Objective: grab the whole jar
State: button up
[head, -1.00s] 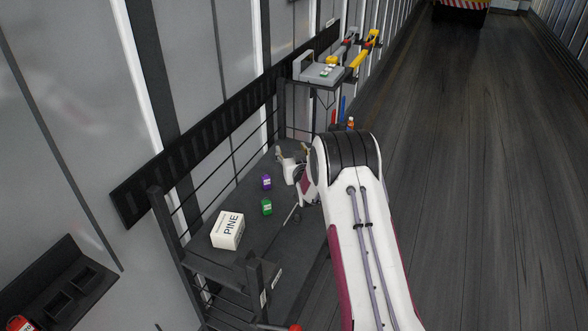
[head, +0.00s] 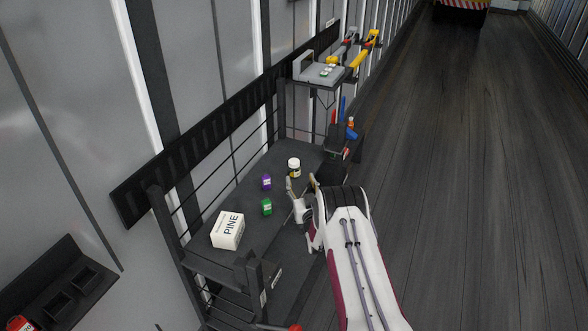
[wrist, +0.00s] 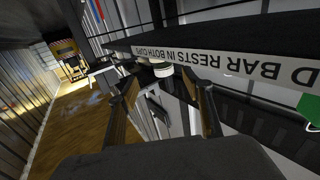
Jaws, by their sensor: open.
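The jar (head: 294,167) has a white lid and a dark body with a yellowish label. It stands upright on the dark grey bench (head: 252,197) in the head view. My gripper (head: 301,184) is open and empty, just in front of the jar, with its fingers pointing toward it. In the wrist view the two fingers (wrist: 160,84) are spread apart. A small white round part of what looks like the jar (wrist: 162,70) shows between and beyond the fingertips. I cannot tell the exact gap from fingers to jar.
A purple box (head: 266,182) and a green box (head: 267,206) stand left of the jar, with a white PINE box (head: 228,230) nearer. A dark holder with bottles (head: 346,138) is behind right. A lettered bar (wrist: 230,64) crosses the wrist view.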

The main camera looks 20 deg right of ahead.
aim_at(295, 168)
jog(key=shift+w, duration=0.1)
jog(key=shift+w+d, duration=0.15)
jog(key=shift+w, duration=1.05)
jog(key=shift+w, duration=0.2)
jog(key=shift+w+r, duration=0.1)
jog(key=shift+w, duration=1.3)
jog(key=shift+w+d, duration=0.2)
jog(key=shift+w, duration=0.8)
jog(key=c, duration=1.3)
